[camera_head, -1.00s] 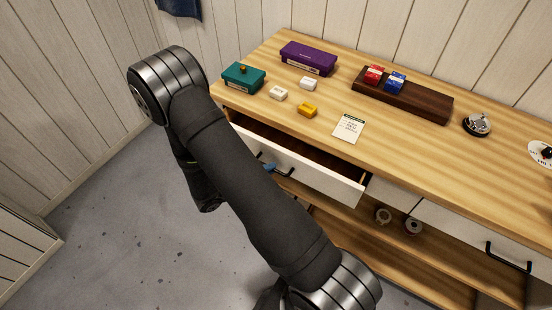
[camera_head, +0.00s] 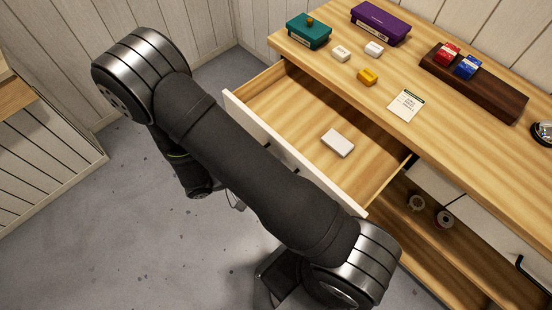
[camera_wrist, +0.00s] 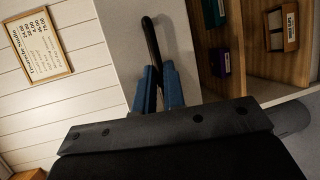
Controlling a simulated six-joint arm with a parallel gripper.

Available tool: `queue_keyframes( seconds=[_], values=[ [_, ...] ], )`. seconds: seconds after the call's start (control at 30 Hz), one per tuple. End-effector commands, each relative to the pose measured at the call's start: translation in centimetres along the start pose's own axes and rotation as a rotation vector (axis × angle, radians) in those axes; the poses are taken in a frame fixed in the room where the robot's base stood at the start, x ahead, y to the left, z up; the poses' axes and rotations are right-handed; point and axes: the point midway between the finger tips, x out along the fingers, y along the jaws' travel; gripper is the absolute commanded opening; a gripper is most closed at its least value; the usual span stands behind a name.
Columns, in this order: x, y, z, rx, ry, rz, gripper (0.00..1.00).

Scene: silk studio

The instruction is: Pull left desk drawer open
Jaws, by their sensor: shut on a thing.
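The left desk drawer (camera_head: 335,120) is pulled well out from under the desktop in the head view, its white front facing my arm. A small pale block (camera_head: 337,142) lies on its floor. In the wrist view, my gripper (camera_wrist: 157,82) has its blue fingers closed around the black bar handle (camera_wrist: 151,38) on the white drawer front (camera_wrist: 118,60). In the head view, my arm hides the gripper and much of the drawer front.
The desktop holds a teal box (camera_head: 308,31), a purple box (camera_head: 380,24), a yellow block (camera_head: 367,77), a card (camera_head: 406,105) and a dark wooden tray (camera_head: 475,88). Rolls (camera_head: 444,219) sit on the shelf below. The grey floor (camera_head: 190,250) before the desk is clear.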

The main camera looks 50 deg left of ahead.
Motion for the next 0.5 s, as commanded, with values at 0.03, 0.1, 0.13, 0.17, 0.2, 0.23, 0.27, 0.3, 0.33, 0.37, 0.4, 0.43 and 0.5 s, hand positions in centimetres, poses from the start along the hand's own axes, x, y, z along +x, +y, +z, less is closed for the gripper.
queue_keyframes(
  seconds=[0.03,0.1,0.13,0.17,0.2,0.23,0.27,0.3,0.33,0.37,0.4,0.43,0.5],
  values=[
    [-0.12,0.03,-0.05,0.001,0.002,0.001,0.00],
    [-0.15,0.03,-0.05,0.001,0.002,0.001,0.00],
    [-0.15,0.03,-0.05,0.001,0.002,0.001,0.00],
    [-0.15,0.03,-0.05,0.001,0.002,0.001,0.00],
    [-0.14,0.03,-0.05,0.001,0.002,0.001,0.00],
    [-0.14,0.03,-0.06,0.001,0.002,0.001,0.00],
    [-0.14,0.03,-0.06,0.001,0.002,0.001,0.00],
    [-0.14,0.04,-0.06,0.001,0.002,0.001,0.00],
    [-0.14,0.04,-0.07,0.001,0.002,0.001,0.00],
    [-0.14,0.04,-0.07,0.002,0.002,0.001,0.12],
    [-0.13,0.04,-0.07,0.002,0.002,0.001,0.20],
    [-0.13,0.04,-0.06,0.001,0.002,0.001,0.25],
    [-0.12,0.03,-0.05,0.001,0.001,0.001,0.31]
  ],
)
